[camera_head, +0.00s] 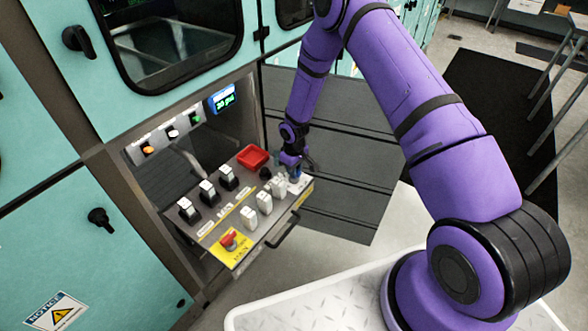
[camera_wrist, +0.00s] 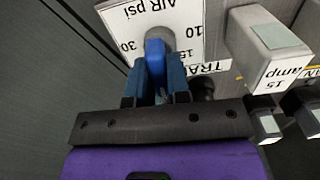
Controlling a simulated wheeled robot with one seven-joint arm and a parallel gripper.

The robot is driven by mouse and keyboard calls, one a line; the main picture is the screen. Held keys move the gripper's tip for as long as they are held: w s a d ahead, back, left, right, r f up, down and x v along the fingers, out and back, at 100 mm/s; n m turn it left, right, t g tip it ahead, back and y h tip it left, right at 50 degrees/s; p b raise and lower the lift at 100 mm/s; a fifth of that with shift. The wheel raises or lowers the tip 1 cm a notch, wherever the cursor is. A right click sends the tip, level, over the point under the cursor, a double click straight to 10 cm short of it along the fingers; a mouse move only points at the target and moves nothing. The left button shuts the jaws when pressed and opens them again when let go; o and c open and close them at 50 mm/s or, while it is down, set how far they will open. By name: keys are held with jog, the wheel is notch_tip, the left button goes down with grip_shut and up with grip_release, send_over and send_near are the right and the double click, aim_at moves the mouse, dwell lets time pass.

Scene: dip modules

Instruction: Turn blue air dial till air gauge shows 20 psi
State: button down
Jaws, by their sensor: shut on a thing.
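The blue air dial (camera_wrist: 155,52) shows in the wrist view on a white plate marked "AIR psi" (camera_wrist: 182,14), with 10, 15 and 30 readable around it. My gripper (camera_wrist: 157,72) is shut on the dial, its blue fingers on both sides of the knob. The fingers and knob hide part of the scale. In the head view my gripper (camera_head: 292,165) is at the far right end of the control panel, and the dial is hidden there. The air gauge (camera_head: 222,101) is a small lit display above the panel; it seems to read 20 psi, in small text.
The pulled-out panel (camera_head: 213,237) carries black and white switch blocks, a red tray (camera_head: 252,157) and a red switch on a yellow plate (camera_head: 230,240). A white block labelled "15 amp" (camera_wrist: 270,38) stands close beside the dial. A handle (camera_head: 284,232) sticks out in front.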

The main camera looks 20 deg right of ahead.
jog(key=shift+n, duration=0.4)
jog(key=c, duration=1.1)
grip_release()
notch_tip(320, 180, up, 11)
jog(key=shift+f, duration=0.1)
